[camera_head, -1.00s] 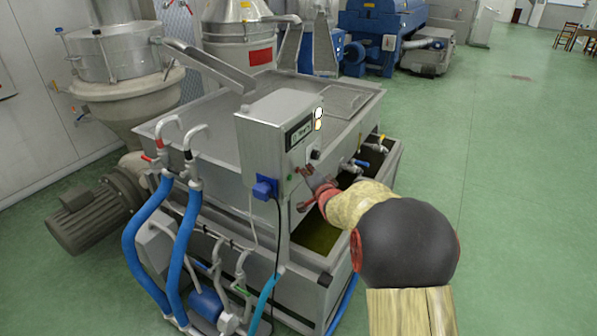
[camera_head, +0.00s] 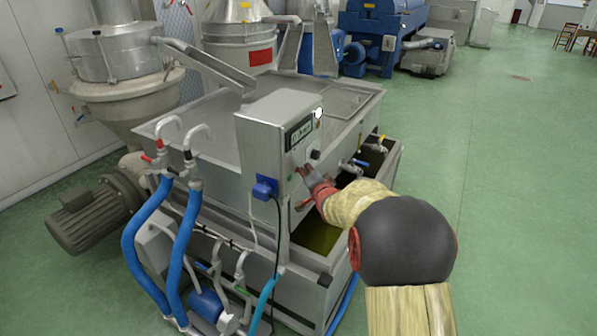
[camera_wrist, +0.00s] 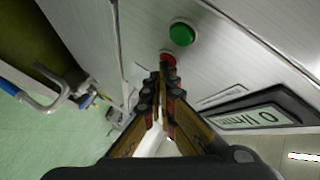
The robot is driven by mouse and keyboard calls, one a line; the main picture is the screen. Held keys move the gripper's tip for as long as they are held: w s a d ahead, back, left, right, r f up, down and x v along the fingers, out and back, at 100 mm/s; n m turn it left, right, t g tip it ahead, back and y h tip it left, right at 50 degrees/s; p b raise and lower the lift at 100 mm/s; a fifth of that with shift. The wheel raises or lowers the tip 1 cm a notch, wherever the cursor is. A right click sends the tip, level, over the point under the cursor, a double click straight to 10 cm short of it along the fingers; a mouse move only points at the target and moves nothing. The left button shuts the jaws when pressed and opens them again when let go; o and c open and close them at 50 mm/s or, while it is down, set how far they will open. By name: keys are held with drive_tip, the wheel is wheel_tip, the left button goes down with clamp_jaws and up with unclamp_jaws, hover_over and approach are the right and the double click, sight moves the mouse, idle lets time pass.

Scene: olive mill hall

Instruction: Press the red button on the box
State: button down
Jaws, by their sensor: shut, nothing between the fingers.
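The box (camera_head: 263,142) is a grey metal control box mounted at the corner of a steel tank. The red button (camera_wrist: 168,58) shows in the wrist view on the box's front face, just beyond my fingertips, its lower part hidden by them. A green button (camera_wrist: 182,33) sits above it in that view. My gripper (camera_wrist: 160,78) is shut and empty, with its tips in line with the red button. I cannot tell whether they touch it. In the head view my gripper (camera_head: 302,172) is at the lower front face of the box; the red button cannot be made out there.
A display (camera_wrist: 256,118) is on the same face, to the right in the wrist view. A black knob (camera_head: 315,155) and a blue-handled tap (camera_head: 354,163) are right of my fingertips. A blue plug (camera_head: 265,188) with a cable is on the box's side. Green floor is free at right.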

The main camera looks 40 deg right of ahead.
drive_tip(key=shift+s, duration=0.15)
drive_tip(key=shift+s+d+p, duration=0.3)
drive_tip(key=shift+s+p, duration=0.15)
drive_tip(key=shift+s, duration=0.15)
drive_tip(key=s, duration=0.1)
drive_tip(key=s+d+p, duration=0.1)
drive_tip(key=s, duration=0.1)
drive_tip(key=s+p, duration=0.1)
drive_tip(key=shift+s+d, duration=0.3)
drive_tip(key=shift+d, duration=0.1)
idle(1.0)
